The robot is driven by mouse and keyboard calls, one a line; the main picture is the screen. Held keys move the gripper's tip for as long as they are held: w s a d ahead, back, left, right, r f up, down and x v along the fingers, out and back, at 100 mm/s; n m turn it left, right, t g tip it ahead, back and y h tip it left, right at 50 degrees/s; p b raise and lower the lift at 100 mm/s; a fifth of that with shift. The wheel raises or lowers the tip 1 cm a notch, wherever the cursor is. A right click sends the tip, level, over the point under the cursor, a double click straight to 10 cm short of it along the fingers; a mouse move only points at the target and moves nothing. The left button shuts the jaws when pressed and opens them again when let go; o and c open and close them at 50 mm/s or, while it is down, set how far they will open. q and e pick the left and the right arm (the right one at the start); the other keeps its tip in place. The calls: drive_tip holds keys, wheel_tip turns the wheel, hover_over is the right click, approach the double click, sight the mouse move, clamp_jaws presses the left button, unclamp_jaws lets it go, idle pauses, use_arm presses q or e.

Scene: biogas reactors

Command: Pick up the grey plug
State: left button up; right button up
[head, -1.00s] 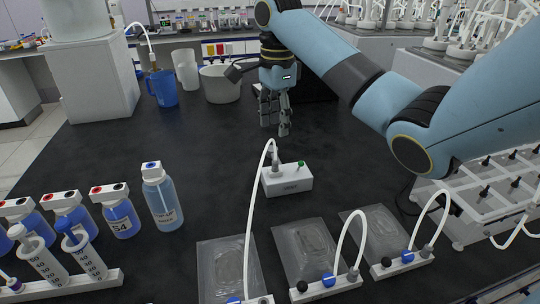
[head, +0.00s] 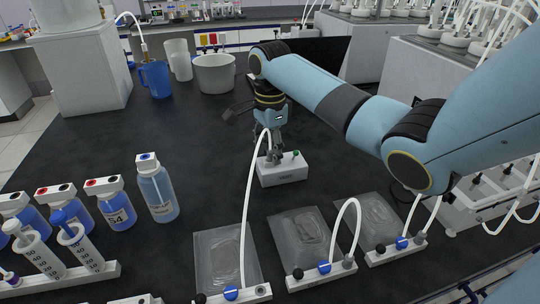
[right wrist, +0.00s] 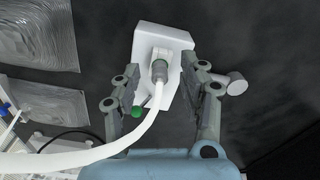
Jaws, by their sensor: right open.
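The grey plug (right wrist: 160,69) sits in the top of a small white box (right wrist: 163,38) and has a white tube (right wrist: 138,133) running from it. In the head view the white box (head: 284,174) stands on the dark bench, and the plug is partly hidden by my gripper. My right gripper (head: 272,143) is pointing down, just above the box. In the right wrist view my right gripper (right wrist: 164,70) is open, with one finger on each side of the plug and gaps visible between. My left gripper is not in view.
Clear bags with white connector bars (head: 320,277) lie in front. Bottles, including a clear-blue one (head: 158,190), stand at left. A blue jug (head: 155,79) and white bucket (head: 215,73) stand behind.

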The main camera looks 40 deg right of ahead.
sight(270, 150)
drive_tip(key=shift+c, duration=0.4)
drive_tip(key=c, duration=0.8)
clamp_jaws()
drive_tip(key=shift+r, duration=0.1)
drive_tip(key=shift+r, duration=0.45)
wheel_tip(270, 150, up, 3)
drive_tip(key=shift+f, duration=0.1)
drive_tip(key=s+d+r, duration=0.7)
drive_tip(key=s+d, duration=0.1)
drive_tip(key=shift+s+d, duration=0.15)
drive_tip(key=shift+r+p, duration=0.2)
drive_tip(key=shift+p, duration=0.1)
drive_tip(key=shift+r+p, duration=1.45)
drive_tip(key=shift+p, duration=1.35)
